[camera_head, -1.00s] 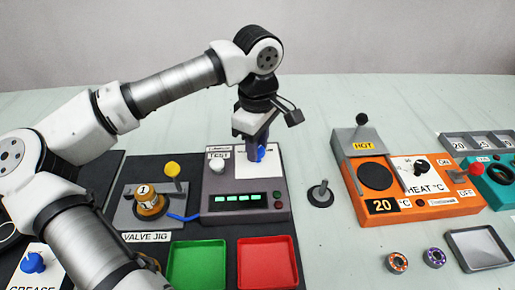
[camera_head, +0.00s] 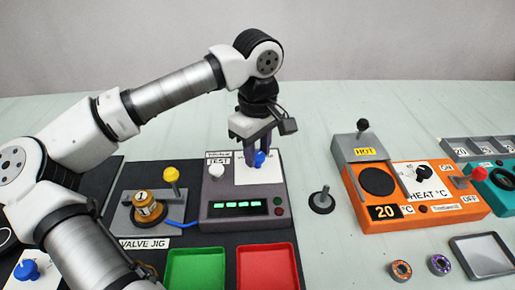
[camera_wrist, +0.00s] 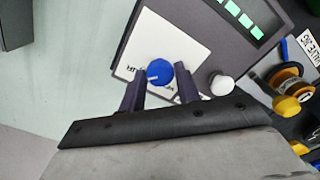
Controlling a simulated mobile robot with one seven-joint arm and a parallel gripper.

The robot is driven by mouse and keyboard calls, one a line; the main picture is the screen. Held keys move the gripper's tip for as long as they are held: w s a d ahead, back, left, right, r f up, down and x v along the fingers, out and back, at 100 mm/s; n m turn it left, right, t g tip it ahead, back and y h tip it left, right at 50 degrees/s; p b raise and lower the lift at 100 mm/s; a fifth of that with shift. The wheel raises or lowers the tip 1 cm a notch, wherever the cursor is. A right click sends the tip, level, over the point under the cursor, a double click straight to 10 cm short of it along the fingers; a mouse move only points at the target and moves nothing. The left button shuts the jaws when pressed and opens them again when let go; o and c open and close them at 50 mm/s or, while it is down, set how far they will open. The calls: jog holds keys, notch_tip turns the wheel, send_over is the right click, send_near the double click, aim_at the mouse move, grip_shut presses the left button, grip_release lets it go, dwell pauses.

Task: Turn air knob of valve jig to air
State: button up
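A blue knob (camera_head: 261,159) with a white pointer mark sits on the white panel (camera_head: 270,174) of the grey test box (camera_head: 214,205). In the wrist view the blue knob (camera_wrist: 159,72) lies just beyond and between my fingertips. My gripper (camera_head: 255,160) points down over the panel. My gripper (camera_wrist: 160,85) is open, with a gap between its two fingers; I cannot tell whether either touches the knob. The panel's printed words are too small or covered to read. The valve jig (camera_head: 122,219) stands left of the box, with an orange-brown part (camera_head: 147,207) numbered 1 and a yellow knob (camera_head: 171,174).
A white knob (camera_head: 216,171) is close left of my gripper on the box. A blue tube (camera_head: 180,223) runs between jig and box. Green (camera_head: 194,270) and red (camera_head: 268,268) trays lie in front. A black-based post (camera_head: 322,201) and orange heater (camera_head: 435,200) stand right.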

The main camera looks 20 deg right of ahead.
aim_at(258, 155)
jog(key=o, duration=0.3)
jog(key=shift+o, duration=0.2)
notch_tip(258, 155, up, 14)
jog(key=shift+p, duration=0.4)
jog(key=shift+f, duration=0.1)
